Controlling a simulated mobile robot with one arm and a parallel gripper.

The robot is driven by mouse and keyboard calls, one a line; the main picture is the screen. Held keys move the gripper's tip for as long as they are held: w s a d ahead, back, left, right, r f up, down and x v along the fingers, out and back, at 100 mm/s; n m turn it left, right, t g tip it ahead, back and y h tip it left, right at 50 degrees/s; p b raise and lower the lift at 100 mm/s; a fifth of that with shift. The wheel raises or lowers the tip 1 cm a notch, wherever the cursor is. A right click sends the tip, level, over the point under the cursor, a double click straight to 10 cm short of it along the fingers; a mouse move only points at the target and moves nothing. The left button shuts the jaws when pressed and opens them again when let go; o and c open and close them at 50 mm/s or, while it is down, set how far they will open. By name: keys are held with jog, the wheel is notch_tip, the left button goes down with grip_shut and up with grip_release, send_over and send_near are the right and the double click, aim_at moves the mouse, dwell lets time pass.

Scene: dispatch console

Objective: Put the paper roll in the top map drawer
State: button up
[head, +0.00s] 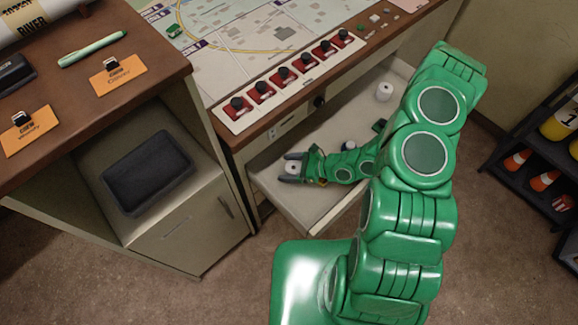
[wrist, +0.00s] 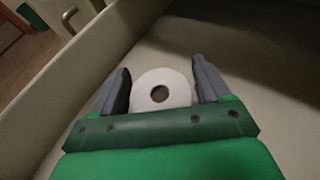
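The paper roll (head: 294,167) is a short white cylinder with a dark central hole. It stands in the front left part of the pulled-out drawer (head: 285,203) under the map table. My gripper (head: 291,168) reaches low into this drawer, with one dark finger on each side of the roll.
Another white cylindrical item (head: 384,91) stands at the drawer's far right. A small dark-and-white item (head: 349,146) is partly hidden behind my arm. The map table's red switch panel (head: 285,82) overhangs the drawer. A desk (head: 140,80) stands left; a dark shelf (head: 530,165) with cones stands right.

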jog(key=shift+o, duration=0.9)
jog(key=shift+r, duration=0.1)
jog(key=shift+r, duration=0.4)
jog(key=shift+d+r, duration=0.25)
jog(key=shift+d, duration=0.05)
jog(key=shift+v, duration=5.65)
jog(key=s+a+r+n+g+h, duration=0.25)
jog(key=r+n, duration=0.35)
jog(key=r, duration=0.6)
jog(key=s+a+r+n+g+h, duration=0.1)
jog(key=s+r+n+g, duration=0.25)
jog(key=r+n, duration=0.6)
jog(key=s+d+r+n+h, duration=0.1)
jog(key=s+d+r+h, duration=0.2)
jog(key=s+r, duration=0.2)
jog(key=s+d+r+n+t+h, duration=0.1)
jog(key=s+d+r+n+h, duration=0.1)
jog(key=s+r, duration=0.3)
jog(key=s+d+r+n+h, duration=0.1)
jog(key=s+d+r+h, duration=0.3)
jog(key=r, duration=0.4)
jog(key=shift+s+d+r+t+h, duration=0.3)
jog(key=shift+s+d+t+h, duration=0.1)
jog(key=shift+s, duration=0.35)
